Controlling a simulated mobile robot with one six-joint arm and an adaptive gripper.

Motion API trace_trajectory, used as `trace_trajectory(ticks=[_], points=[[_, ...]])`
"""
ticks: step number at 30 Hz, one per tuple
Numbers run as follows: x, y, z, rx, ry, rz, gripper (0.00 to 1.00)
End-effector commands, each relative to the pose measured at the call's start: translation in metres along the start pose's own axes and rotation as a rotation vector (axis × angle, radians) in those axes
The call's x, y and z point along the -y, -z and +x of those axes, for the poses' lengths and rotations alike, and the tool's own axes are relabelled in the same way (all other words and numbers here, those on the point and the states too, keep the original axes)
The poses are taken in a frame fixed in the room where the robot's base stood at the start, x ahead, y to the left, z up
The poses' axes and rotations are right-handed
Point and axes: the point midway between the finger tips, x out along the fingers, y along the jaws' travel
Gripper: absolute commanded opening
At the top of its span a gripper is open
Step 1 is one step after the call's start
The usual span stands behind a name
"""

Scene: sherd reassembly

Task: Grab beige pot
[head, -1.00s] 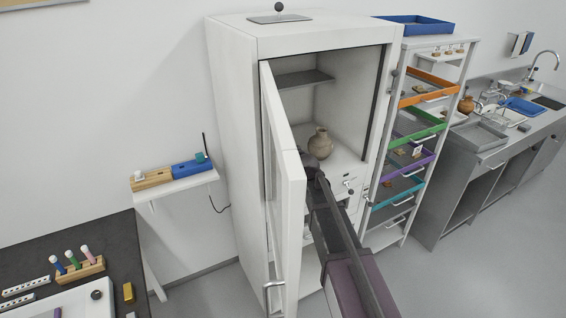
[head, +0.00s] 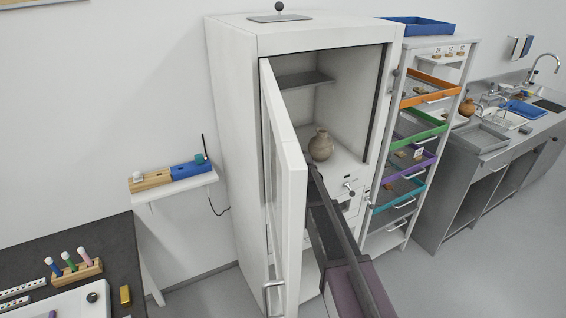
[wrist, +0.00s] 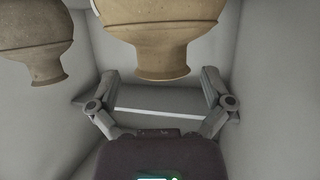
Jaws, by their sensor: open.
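A beige pot (wrist: 160,35) with a yellowish tan body shows upside down at the top middle of the wrist view, its lower part between and beyond my fingertips. My gripper (wrist: 160,76) is open and empty, its two fingers spread on either side. A second, greyer-brown pot (wrist: 36,42) hangs in the upper left of that view. In the head view one round pot (head: 320,145) stands on a shelf inside the open white cabinet; I cannot tell which of the two it is.
The cabinet door (head: 285,175) stands open close to the left of my arm. An upper shelf (head: 304,79) is inside the cabinet. A rack with coloured trays (head: 430,90) stands to the right. Pale cabinet walls enclose the gripper in the wrist view.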

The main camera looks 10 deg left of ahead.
Motion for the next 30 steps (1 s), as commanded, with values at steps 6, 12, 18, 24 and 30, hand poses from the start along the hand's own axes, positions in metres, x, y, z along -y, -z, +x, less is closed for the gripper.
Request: trace_trajectory(ticks=[6,12,18,24,30], points=[[0.001,-0.003,0.029,0.0,0.0,0.0,1.0],[0.001,-0.002,0.044,0.0,0.0,0.001,1.0],[0.001,-0.002,0.044,0.0,0.0,0.001,1.0],[0.001,-0.002,0.044,0.0,0.0,0.0,1.0],[0.001,-0.002,0.044,0.0,0.0,0.0,1.0]])
